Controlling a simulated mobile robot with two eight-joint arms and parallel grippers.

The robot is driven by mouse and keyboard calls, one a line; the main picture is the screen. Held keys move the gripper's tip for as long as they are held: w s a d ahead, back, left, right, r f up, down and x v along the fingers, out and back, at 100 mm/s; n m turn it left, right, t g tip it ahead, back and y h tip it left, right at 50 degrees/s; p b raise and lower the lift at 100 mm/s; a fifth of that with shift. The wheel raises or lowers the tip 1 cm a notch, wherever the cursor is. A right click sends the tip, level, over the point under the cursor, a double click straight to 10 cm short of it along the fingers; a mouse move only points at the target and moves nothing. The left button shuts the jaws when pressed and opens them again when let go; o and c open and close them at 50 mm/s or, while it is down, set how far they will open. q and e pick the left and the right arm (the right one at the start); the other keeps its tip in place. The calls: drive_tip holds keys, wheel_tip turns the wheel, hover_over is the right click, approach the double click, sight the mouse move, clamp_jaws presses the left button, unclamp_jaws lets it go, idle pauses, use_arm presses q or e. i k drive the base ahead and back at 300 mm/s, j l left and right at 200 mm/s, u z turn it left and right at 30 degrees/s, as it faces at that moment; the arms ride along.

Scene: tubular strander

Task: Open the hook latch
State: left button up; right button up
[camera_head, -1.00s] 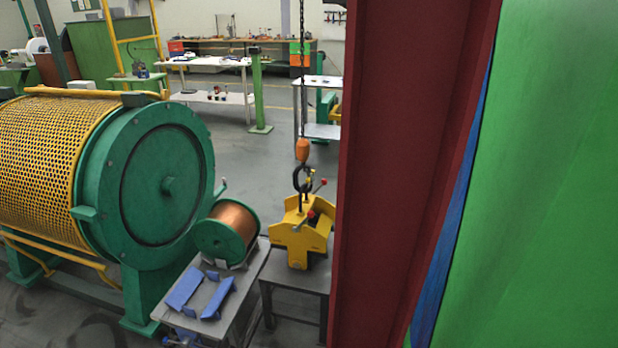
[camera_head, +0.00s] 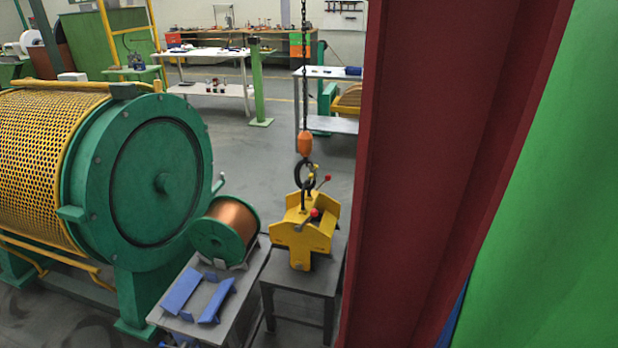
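A dark hook (camera_head: 305,175) hangs under an orange hook block (camera_head: 304,144) on a chain. It meets the top of a yellow lifting device (camera_head: 302,232) that stands on a small grey table. A small yellow part and a red-tipped lever (camera_head: 326,178) show beside the hook. The latch itself is too small to make out clearly, and I cannot tell whether it is open or shut. Neither of my grippers is in view.
A dark red column (camera_head: 440,170) blocks the right side, with a green surface (camera_head: 540,200) behind it. A copper wire spool (camera_head: 228,228), blue brackets (camera_head: 198,292) and a green and yellow strander (camera_head: 150,185) stand left. Open floor (camera_head: 260,155) lies beyond.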

sight(313, 175)
drive_tip(key=i+j, duration=0.1)
drive_tip(key=j, duration=0.4)
drive_tip(key=i+j, duration=0.1)
drive_tip(key=j, duration=0.35)
drive_tip(key=i+z, duration=0.1)
drive_tip(key=i, duration=0.3)
